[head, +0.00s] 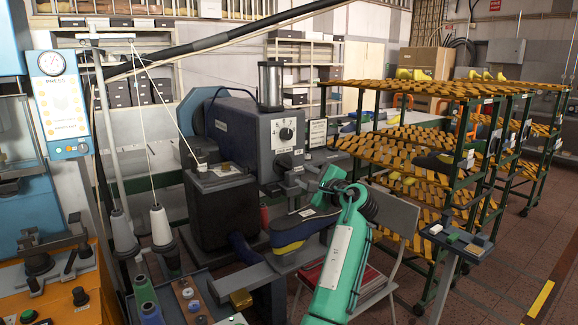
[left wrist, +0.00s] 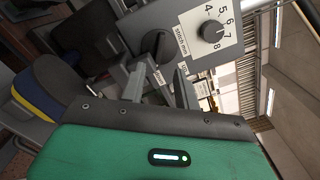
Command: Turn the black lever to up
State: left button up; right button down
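A blue-grey sewing machine head (head: 238,135) stands in the middle of the head view, with a black dial (head: 286,134) on its end face. The dial (left wrist: 211,29) also shows in the left wrist view. Below it there, a dark rounded part that looks like the black lever (left wrist: 155,47) sits on the grey face. Its full shape and setting are hard to tell. My right gripper is out of view.
A blue, yellow-soled shoe (head: 290,232) lies under the machine head. Thread cones (head: 161,228) stand at left. A chair (head: 395,225) and a green rack with orange shelves (head: 455,150) are to the right. A black box (head: 222,210) stands left of my gripper.

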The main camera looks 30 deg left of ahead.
aim_at(286, 166)
pick_arm(q)
jog(key=p+x, duration=0.2)
jog(key=x, duration=0.7)
jog(key=shift+w+a, duration=0.15)
jog(key=shift+a, duration=0.15)
jog(key=shift+c, duration=0.4)
jog(key=shift+f, duration=0.1)
grip_shut()
